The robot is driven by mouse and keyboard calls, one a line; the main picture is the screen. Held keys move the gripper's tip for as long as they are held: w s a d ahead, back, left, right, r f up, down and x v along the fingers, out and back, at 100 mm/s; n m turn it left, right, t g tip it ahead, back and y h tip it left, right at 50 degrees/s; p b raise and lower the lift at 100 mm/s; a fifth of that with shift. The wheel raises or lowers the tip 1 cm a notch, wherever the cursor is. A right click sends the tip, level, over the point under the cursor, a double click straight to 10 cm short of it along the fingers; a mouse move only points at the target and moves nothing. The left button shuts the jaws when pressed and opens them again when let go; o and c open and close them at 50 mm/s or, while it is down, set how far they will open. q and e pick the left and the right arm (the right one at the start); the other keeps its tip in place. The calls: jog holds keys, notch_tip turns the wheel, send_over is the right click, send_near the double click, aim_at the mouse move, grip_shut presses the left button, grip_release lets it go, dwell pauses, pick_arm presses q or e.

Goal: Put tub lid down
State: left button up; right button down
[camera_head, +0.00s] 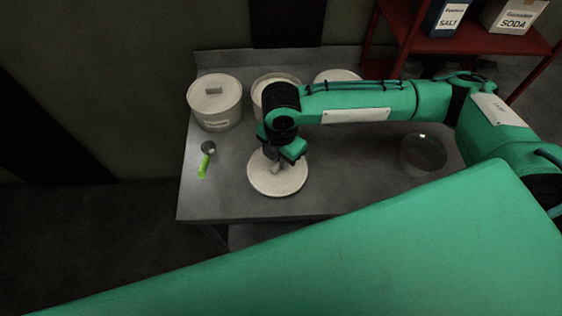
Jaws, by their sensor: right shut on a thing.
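A round off-white tub lid (278,183) is in the front middle of the metal table, under my right gripper (277,163). The right gripper points down and is shut on the lid's handle. Whether the lid touches the table or hangs just above it I cannot tell. An open white tub (262,82) stands behind, partly hidden by my right wrist. My left gripper is not in view; a large green arm part of mine covers the lower right.
A lidded tub (214,105) stands at the table's (225,193) back left. A green-handled scoop (206,160) lies in front of it. Another white tub (337,76) is at the back, partly behind my arm. A clear bowl (423,153) stands at the right. A red shelf (476,42) holds SALT and SODA boxes.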

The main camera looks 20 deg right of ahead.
jog(key=shift+f, duration=1.4)
jog(key=c, duration=1.5)
grip_release()
jog(key=shift+f, duration=0.1)
notch_tip(320, 180, up, 12)
jog(key=shift+s, duration=0.1)
